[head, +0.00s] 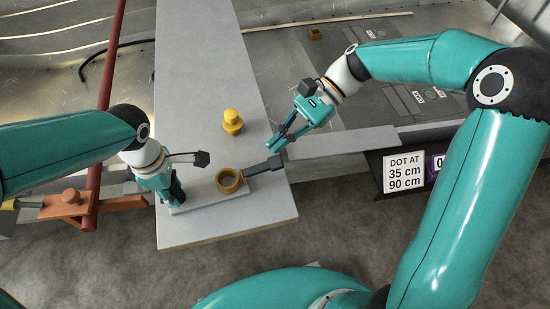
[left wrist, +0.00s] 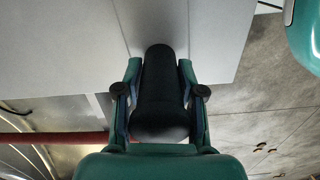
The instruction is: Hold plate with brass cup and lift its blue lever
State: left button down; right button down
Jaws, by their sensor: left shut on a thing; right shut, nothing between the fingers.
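A pale plate (head: 207,201) lies on the grey board, with a brass cup (head: 229,180) on it. A dark blue-grey lever (head: 262,167) runs from the cup up and right to a blocky end. My left gripper (head: 176,198) is at the plate's left end. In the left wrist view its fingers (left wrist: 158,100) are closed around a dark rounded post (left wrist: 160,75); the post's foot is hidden. My right gripper (head: 280,143) is shut and empty, its tips just above the lever's blocky end in the picture. Whether they touch the lever cannot be told.
A yellow knob-shaped piece (head: 232,122) stands on the board (head: 203,75) behind the cup. A dark red pole (head: 106,95) and an orange fitting (head: 70,204) are at the left. A sign (head: 404,174) stands at the right.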

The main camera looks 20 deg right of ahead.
aim_at(262, 168)
jog(key=d+f+m+t+y, duration=0.1)
jog(key=d+f+m+t, duration=0.3)
jog(key=d, duration=0.7)
jog(key=a+f+m, duration=0.1)
jog(key=a+f, duration=0.4)
jog(key=a, duration=0.3)
jog(key=shift+f+g, duration=0.35)
jog(key=shift+g, duration=0.05)
jog(key=shift+w+r, duration=0.1)
jog(key=shift+a+r, duration=0.1)
jog(key=shift+r, duration=0.15)
jog(key=shift+r+h, duration=0.35)
jog(key=shift+h, duration=0.25)
